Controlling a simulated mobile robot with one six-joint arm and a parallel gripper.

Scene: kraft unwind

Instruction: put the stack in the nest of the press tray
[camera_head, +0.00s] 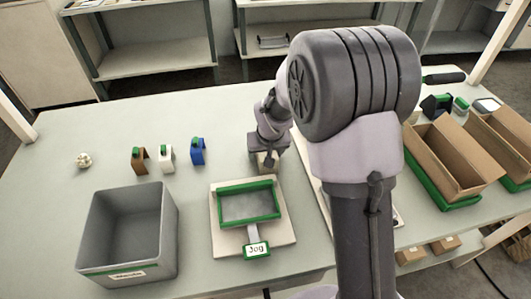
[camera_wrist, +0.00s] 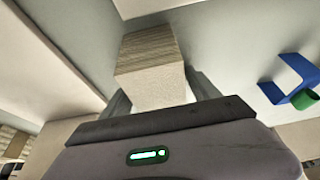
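The stack (camera_wrist: 149,49) is a small block with fine layered edges on one side and a pale, plain face. It sits between the two fingers of my gripper (camera_wrist: 162,97) in the wrist view, and both fingers appear to press on its sides. In the head view the stack (camera_head: 267,165) shows below my gripper (camera_head: 266,153), just behind the press tray. The press tray (camera_head: 221,208) has a green rim, a grey floor and a handle labelled "Jog", on a pale board. Its nest (camera_head: 249,205) looks empty. My arm hides the area to its right.
A deep grey bin (camera_head: 165,222) stands left of the tray. Brown (camera_head: 139,160), white (camera_head: 166,157) and blue (camera_head: 198,152) clips stand behind it, near a crumpled pale lump (camera_head: 83,160). Cardboard boxes (camera_head: 448,157) in green trays are at the right.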

